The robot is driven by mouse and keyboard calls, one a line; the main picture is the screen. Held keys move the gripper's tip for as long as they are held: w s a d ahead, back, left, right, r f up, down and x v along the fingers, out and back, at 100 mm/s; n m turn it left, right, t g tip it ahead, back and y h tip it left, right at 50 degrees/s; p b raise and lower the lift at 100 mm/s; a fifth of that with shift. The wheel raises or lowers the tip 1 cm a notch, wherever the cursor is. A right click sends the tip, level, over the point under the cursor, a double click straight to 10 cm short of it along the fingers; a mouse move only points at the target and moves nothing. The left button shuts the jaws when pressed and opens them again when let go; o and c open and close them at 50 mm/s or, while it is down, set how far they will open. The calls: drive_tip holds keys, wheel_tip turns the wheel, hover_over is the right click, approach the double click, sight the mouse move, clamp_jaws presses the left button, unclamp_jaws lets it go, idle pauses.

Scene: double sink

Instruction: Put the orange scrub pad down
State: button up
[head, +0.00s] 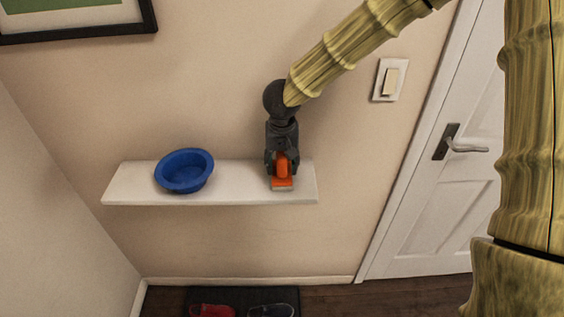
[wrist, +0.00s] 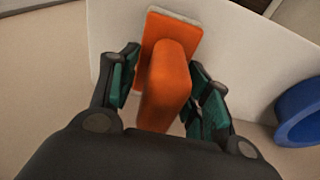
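The orange scrub pad (head: 282,184) has an upright orange handle and a pale underside. It appears to rest flat on the white shelf (head: 235,187), near its right end and front edge. In the wrist view the pad (wrist: 180,30) lies against the shelf's white surface, its handle pointing toward the camera. My gripper (head: 281,165) points down over the pad. Its two fingers (wrist: 165,75) stand on either side of the handle, with a visible gap on the left side; on the right the finger is very close to the handle, and contact there is unclear.
A blue bowl (head: 185,171) stands on the shelf's left half; its rim also shows at the right of the wrist view (wrist: 300,115). The shelf between bowl and pad is clear. A light switch (head: 390,81) and a white door (head: 446,190) are to the right.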

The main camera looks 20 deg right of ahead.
drive_tip(key=r, duration=0.4)
drive_tip(key=s+r, duration=0.1)
drive_tip(key=r, duration=0.3)
drive_tip(key=r+b, duration=0.1)
drive_tip(key=r, duration=0.3)
drive_tip(key=shift+s+a, duration=0.25)
drive_tip(key=shift+s, duration=0.1)
